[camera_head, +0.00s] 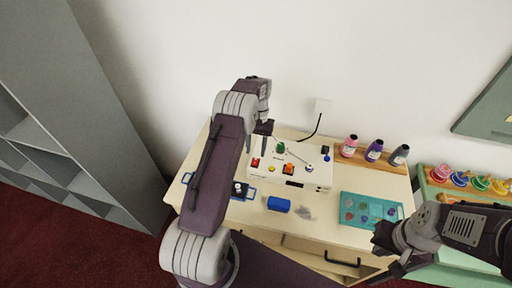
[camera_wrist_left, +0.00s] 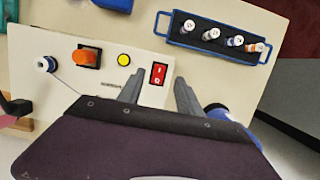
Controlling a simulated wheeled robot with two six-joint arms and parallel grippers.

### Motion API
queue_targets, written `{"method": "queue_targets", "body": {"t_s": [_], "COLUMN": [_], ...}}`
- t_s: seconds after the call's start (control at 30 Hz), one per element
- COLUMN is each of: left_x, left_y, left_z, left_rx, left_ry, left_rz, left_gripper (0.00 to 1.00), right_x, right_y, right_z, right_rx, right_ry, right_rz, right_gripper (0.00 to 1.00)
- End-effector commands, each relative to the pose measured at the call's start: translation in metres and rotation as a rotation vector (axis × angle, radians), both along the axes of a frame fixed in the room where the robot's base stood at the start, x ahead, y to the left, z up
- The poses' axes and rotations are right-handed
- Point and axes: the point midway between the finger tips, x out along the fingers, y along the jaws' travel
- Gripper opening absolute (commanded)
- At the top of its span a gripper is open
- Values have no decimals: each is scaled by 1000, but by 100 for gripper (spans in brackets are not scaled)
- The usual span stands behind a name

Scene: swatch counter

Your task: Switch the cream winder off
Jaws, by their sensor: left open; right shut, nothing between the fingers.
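The cream winder (camera_head: 318,172) is a pale box on the counter against the wall. Its red rocker switch (camera_head: 255,162) is at the box's left end; in the left wrist view the red switch (camera_wrist_left: 158,73) sits in a black frame with white marks. I cannot tell which side is pressed. An orange knob (camera_wrist_left: 86,57) and a yellow button (camera_wrist_left: 124,60) are beside it. My left gripper (camera_head: 264,142) is open above the switch end, its fingers on either side of the switch in the left wrist view. My right gripper (camera_head: 384,274) is shut and empty near the counter's front right.
A blue-handled tray (camera_wrist_left: 218,45) with several small spools lies in front of the winder's left end. A blue block (camera_head: 279,204) and a teal tray (camera_head: 371,211) lie in front. Several bottles (camera_head: 374,150) stand at the back right. A grey shelf (camera_head: 85,120) stands left.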

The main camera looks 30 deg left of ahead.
Motion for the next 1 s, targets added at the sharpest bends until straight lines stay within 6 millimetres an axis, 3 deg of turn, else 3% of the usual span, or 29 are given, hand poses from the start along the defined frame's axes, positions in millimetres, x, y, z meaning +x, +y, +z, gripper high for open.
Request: {"method": "queue_targets", "body": {"t_s": [0.13,0.3,0.8,0.87,0.93,1.0], "left_x": [8,11,14,21,27,15], "left_y": [2,3,-3,-8,-18,-34], "left_z": [25,40,43,57,84,107], "left_rx": [1,0,2,10,21,20], "left_ry": [-4,-1,-10,-47,-98,-107], "left_rz": [0,0,-12,-27,-52,-81], "left_gripper": [42,42,42,42,42,42], "right_x": [0,0,0,0,0,0], "right_y": [0,0,0,0,0,0], "right_z": [-8,-9,-12,-14,-18,-23], "right_rx": [0,0,0,0,0,0], "right_ry": [0,0,0,0,0,0], "right_rz": [0,0,0,0,0,0], "right_gripper": [0,0,0,0,0,0]}}
